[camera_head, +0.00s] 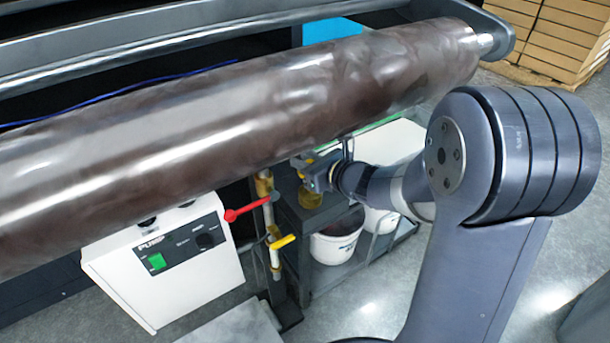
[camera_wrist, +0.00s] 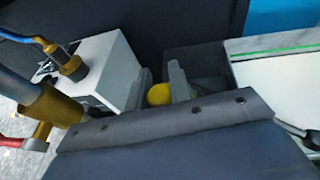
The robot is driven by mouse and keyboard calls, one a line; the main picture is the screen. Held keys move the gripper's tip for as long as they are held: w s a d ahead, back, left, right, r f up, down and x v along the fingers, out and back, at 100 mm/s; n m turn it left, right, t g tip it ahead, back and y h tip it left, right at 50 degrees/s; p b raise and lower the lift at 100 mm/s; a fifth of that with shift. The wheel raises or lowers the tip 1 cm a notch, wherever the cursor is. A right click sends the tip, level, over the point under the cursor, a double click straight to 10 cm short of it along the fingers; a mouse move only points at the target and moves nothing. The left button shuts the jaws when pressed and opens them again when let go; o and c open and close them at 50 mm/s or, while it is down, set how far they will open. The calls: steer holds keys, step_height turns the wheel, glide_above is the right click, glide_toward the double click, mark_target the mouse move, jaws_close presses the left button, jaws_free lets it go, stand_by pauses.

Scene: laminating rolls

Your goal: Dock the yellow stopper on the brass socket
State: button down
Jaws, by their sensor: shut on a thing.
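My gripper (camera_head: 313,180) is below the large roll in the head view, its jaws shut on the yellow stopper (camera_head: 309,199). In the wrist view the stopper (camera_wrist: 158,94) shows as a rounded yellow piece between the two grey fingers; its lower part is hidden by my wrist housing. The brass socket looks to be the brass fitting (camera_head: 263,186) at the top of the upright pipe, left of my gripper and apart from the stopper. A large brass fitting (camera_wrist: 50,104) also shows at the left of the wrist view.
A red valve handle (camera_head: 245,208) and a yellow handle (camera_head: 283,242) stick out from the pipe. The white pump box (camera_head: 165,262) stands to its left. The big brown roll (camera_head: 240,115) hangs over everything.

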steer(key=shift+f+b, duration=0.35)
steer(key=shift+f, duration=1)
steer(key=shift+f+b, duration=0.4)
steer(key=shift+b, duration=0.05)
steer(key=shift+f+b, duration=0.25)
steer(key=shift+b, duration=0.05)
steer(key=c, duration=1.3)
jaws_free()
steer(key=shift+r+p, duration=0.5)
steer(key=shift+p, duration=0.1)
steer(key=shift+p+v, duration=2)
steer(key=shift+v, duration=4.05)
